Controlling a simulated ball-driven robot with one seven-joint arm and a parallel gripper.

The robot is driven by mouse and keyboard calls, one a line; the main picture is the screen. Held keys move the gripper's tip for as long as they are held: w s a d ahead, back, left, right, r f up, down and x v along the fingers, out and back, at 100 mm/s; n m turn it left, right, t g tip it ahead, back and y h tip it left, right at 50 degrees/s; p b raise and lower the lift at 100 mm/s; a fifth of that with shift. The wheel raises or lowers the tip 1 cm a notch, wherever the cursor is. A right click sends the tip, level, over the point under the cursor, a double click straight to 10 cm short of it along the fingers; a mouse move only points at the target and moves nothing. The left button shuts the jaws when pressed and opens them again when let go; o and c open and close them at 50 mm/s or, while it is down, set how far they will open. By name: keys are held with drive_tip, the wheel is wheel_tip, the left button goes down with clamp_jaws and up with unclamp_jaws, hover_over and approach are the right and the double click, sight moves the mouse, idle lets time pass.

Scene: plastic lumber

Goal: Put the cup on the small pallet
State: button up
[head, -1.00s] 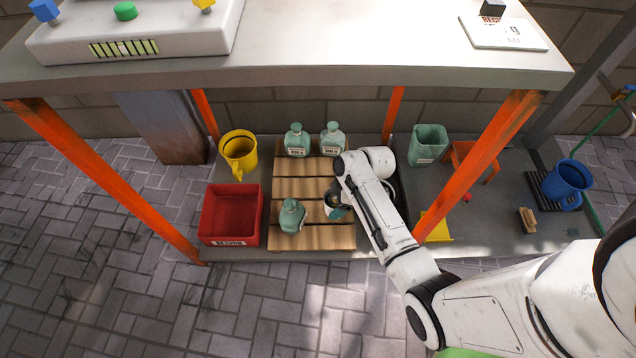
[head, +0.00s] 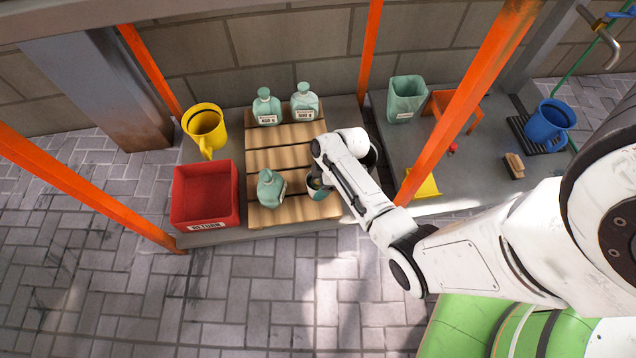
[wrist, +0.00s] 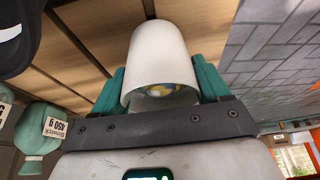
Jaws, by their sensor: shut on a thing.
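My gripper (head: 318,186) is over the right front part of the slatted wooden pallet (head: 270,158). In the wrist view its teal fingers (wrist: 162,88) are shut on a plain white cup (wrist: 158,55), one finger on each side. The cup's open end faces the wrist camera, with something yellow and blue visible in the opening. Pallet slats (wrist: 90,35) show behind the cup. In the head view my arm and fingers mostly hide the cup. I cannot tell whether it touches the pallet.
Teal bottles (head: 266,108) stand at the pallet's back, and another bottle (head: 270,188) stands left of my gripper. A red bin (head: 206,195) and yellow mug (head: 205,125) are at left. An orange post (head: 468,100) rises right of my arm. A blue mug (head: 548,125) sits far right.

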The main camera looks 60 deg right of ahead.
drive_tip(key=shift+f, duration=0.15)
drive_tip(key=o, duration=1.2)
drive_tip(key=shift+r, duration=0.35)
drive_tip(key=p+v, duration=0.7)
drive_tip(key=v, duration=0.5)
drive_tip(key=s+a+r+m+h, duration=0.1)
drive_tip(key=s+a+r+m, duration=0.1)
drive_tip(key=s+a+r, duration=0.1)
drive_tip(key=s+a+r+m+g+h, duration=0.1)
drive_tip(key=s+a+r+m, duration=0.2)
drive_tip(key=a+r, duration=0.3)
drive_tip(key=s+a+r+m+g+h, duration=0.1)
drive_tip(key=s+a+r+m, duration=0.2)
drive_tip(key=s+a+r, duration=0.1)
drive_tip(key=shift+a+r, duration=0.65)
drive_tip(key=shift+a, duration=0.2)
